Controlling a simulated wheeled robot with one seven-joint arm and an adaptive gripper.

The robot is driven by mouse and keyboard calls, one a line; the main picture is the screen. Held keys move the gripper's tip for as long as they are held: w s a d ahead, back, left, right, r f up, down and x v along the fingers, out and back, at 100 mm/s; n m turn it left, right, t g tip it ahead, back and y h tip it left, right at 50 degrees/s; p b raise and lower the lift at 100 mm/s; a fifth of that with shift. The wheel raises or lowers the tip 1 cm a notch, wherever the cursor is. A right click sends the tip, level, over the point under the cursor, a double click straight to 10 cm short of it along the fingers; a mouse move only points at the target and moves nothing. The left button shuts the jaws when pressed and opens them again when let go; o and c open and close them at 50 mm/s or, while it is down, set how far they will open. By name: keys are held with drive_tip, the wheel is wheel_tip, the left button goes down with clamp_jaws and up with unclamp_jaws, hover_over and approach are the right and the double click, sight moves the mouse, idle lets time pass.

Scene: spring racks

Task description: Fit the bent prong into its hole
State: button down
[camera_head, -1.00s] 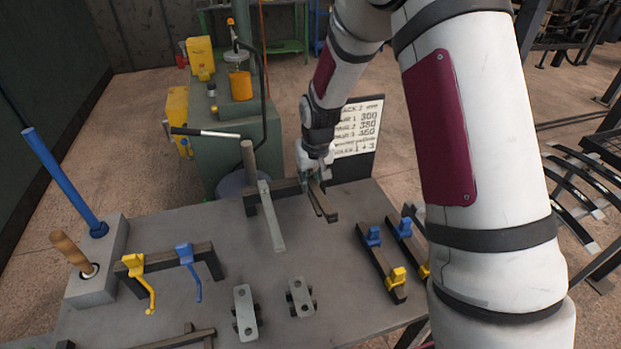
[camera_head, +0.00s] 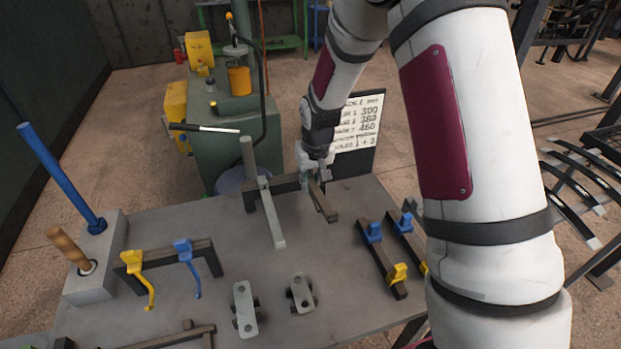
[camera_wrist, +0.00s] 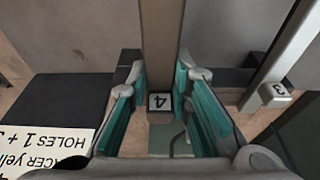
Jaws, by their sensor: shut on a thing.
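A dark bar labelled 4 (camera_wrist: 161,45) runs between the teal finger pads of my gripper (camera_wrist: 160,105), which is shut on it. In the head view my gripper (camera_head: 313,180) is at the right end of a dark crossbar (camera_head: 284,184) on the bench, and the bar (camera_head: 325,205) juts out from there toward the front. A lighter grey bar labelled 3 (camera_wrist: 284,65) stands to the right in the wrist view; in the head view this bar (camera_head: 271,219) is to the left of my gripper. Where the held bar meets its hole is hidden, and I cannot tell its bend.
A sign board (camera_head: 356,140) stands close behind my gripper. A rack with yellow and blue hooks (camera_head: 205,252) is at left, two plates (camera_head: 245,310) (camera_head: 300,293) are in front, and dark bars with coloured clips (camera_head: 382,262) are at right.

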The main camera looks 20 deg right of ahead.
drive_tip(key=shift+f, duration=0.7)
drive_tip(key=c, duration=1.4)
unclamp_jaws()
drive_tip(key=shift+o, duration=0.2)
drive_tip(key=v, duration=1.2)
drive_tip(key=s+r+t, duration=0.1)
drive_tip(key=s+r, duration=1.1)
drive_tip(key=s+r+t, duration=0.1)
drive_tip(key=s+r, duration=0.3)
drive_tip(key=s, duration=1.3)
drive_tip(key=shift+d, duration=0.15)
